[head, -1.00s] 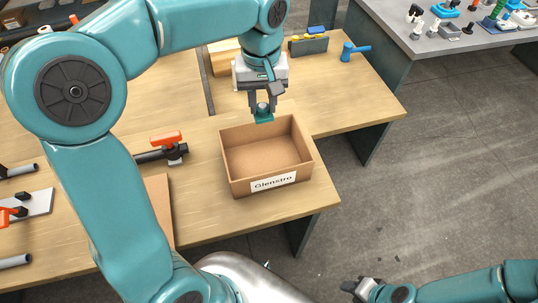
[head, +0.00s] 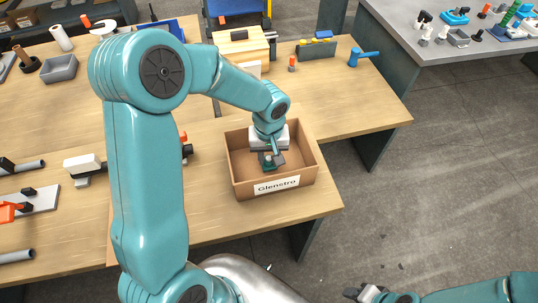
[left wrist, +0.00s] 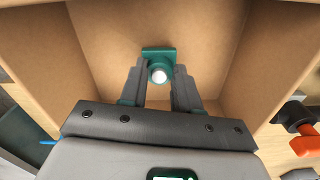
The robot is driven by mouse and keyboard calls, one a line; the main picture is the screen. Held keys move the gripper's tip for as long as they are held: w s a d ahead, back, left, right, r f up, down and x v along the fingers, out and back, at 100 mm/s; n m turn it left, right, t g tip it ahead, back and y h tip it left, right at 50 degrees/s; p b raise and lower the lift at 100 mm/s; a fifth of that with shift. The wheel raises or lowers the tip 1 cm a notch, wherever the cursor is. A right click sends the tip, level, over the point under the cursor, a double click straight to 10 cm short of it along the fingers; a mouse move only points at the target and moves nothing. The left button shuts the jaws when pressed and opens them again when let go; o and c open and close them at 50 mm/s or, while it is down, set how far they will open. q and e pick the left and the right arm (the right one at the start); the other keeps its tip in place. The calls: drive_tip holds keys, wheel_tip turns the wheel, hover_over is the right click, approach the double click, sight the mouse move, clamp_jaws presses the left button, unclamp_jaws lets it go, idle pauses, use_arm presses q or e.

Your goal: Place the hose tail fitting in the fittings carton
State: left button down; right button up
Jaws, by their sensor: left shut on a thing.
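The fittings carton (head: 238,186) is an open brown box with a white "Glenstro" label on its front. It stands on the wooden bench and also shows in the left wrist view (left wrist: 95,40). My left gripper (head: 270,165) points down inside the carton, between its walls. In the left wrist view, my left gripper (left wrist: 158,82) is shut on the hose tail fitting (left wrist: 158,55), a teal piece with a bright round end. Whether the fitting touches the carton floor is unclear. My right gripper (head: 362,294) is at the bottom edge of the head view, away from the bench; its jaws are unclear.
Behind the carton are a wooden box (head: 240,45), a grey bin (head: 316,48) and a blue valve-like part (head: 361,57). Pipes and an orange-handled part (head: 10,210) lie at left. A grey table (head: 450,45) stands at far right.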

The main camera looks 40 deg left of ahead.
sight(269, 158)
use_arm(q)
drive_tip(key=shift+w+a+f, duration=0.15)
drive_tip(key=shift+w+f, duration=0.1)
drive_tip(key=shift+f, duration=0.25)
drive_tip(key=shift+s+r, duration=0.1)
drive_tip(key=shift+s, duration=0.1)
drive_tip(key=c, duration=0.8)
unclamp_jaws()
drive_tip(key=shift+w+f, duration=0.15)
drive_tip(key=shift+f, duration=0.05)
drive_tip(key=shift+r, duration=0.1)
wheel_tip(269, 158, up, 12)
drive_tip(key=shift+r, duration=0.15)
